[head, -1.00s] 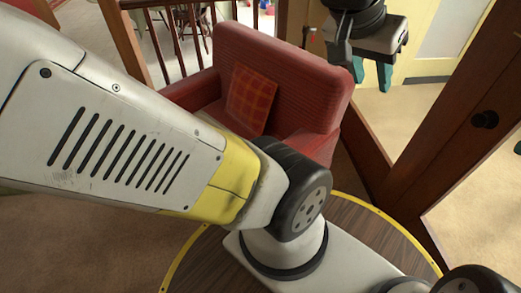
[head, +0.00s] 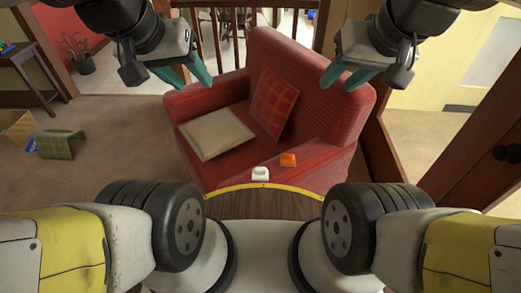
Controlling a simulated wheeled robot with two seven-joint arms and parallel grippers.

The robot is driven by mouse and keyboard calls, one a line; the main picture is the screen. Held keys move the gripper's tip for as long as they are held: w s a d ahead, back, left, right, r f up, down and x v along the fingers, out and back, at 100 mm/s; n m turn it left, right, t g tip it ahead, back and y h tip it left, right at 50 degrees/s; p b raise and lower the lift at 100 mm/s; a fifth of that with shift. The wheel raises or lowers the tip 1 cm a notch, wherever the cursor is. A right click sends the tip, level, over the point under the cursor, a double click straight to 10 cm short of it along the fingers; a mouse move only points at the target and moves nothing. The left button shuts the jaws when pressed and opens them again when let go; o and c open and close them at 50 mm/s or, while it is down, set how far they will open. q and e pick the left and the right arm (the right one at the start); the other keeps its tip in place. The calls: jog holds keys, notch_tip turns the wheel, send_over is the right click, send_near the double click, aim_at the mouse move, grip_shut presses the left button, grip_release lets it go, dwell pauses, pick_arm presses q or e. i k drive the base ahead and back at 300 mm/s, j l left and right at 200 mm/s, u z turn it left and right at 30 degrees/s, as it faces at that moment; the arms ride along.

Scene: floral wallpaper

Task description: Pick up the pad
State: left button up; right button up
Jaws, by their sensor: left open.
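No item is plainly marked as the pad. A flat beige cushion (head: 215,134) lies on the seat of the red armchair (head: 318,80). A red plaid cushion (head: 273,103) leans against its backrest. A small white object (head: 261,173) and a small orange object (head: 288,159) rest on the near armrest; I cannot tell what they are. My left gripper (head: 198,80) is open and empty, held in the air beyond the seat's upper left. My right gripper (head: 335,80) is open and empty, in front of the backrest at the upper right. Neither touches a cushion.
A green footstool-like item (head: 62,145) and a box (head: 16,130) are on the carpet at the left. A dark wooden table (head: 28,62) and a potted plant (head: 82,55) stand behind. A wooden railing is behind the chair; a wooden door frame (head: 440,145) is at the right.

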aim_at(259, 174)
jog(key=z, duration=2.6)
jog(key=u, duration=2.65)
jog(key=k+l, duration=0.1)
jog(key=l, duration=0.65)
jog(key=k+z, duration=0.05)
